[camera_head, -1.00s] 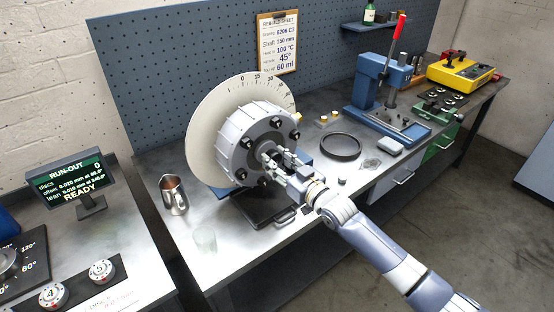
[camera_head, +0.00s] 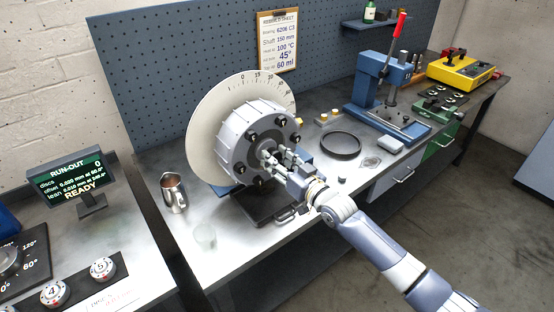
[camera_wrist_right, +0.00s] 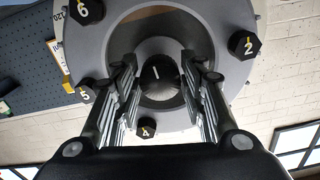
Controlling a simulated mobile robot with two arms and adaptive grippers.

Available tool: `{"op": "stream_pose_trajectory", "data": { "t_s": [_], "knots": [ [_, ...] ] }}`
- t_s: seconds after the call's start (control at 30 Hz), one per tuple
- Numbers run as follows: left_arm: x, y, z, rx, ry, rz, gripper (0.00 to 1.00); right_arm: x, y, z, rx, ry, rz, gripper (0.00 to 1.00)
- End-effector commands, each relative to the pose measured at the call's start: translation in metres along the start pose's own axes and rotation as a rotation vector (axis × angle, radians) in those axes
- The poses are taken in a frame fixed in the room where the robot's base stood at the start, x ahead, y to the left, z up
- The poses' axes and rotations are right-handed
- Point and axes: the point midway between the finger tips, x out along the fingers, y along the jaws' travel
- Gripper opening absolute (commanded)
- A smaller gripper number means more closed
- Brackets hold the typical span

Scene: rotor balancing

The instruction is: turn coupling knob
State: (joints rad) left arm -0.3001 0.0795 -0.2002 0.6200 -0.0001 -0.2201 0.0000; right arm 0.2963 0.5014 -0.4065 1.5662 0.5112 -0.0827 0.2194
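A large grey rotor hub (camera_head: 238,140) stands upright on the bench in front of a pale dial disc (camera_head: 205,125) with degree marks. Dark numbered knobs sit around its face. In the right wrist view a round black central knob (camera_wrist_right: 160,78) with a white mark lies between the fingers of my right gripper (camera_wrist_right: 160,92). The fingers are spread to either side, with visible gaps to the knob. In the head view my right gripper (camera_head: 269,157) is at the hub's centre, and its fingers partly hide the knob. My left gripper is not in view.
A blue press (camera_head: 375,90) with a red lever stands further back. A run-out display (camera_head: 72,185) reads READY.

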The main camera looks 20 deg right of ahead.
Motion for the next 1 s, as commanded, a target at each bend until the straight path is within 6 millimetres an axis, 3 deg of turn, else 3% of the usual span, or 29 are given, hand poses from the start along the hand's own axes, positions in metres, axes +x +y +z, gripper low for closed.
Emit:
{"op": "stream_pose_trajectory", "data": {
  "t_s": [0.47, 1.0],
  "knots": [
    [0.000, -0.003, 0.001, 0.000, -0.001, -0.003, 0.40, -0.005, 0.000, 0.001, -0.001, -0.001, 0.000, 0.54],
    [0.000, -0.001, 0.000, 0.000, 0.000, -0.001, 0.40, -0.093, 0.000, 0.001, -0.002, -0.002, 0.000, 0.54]
  ]
}}
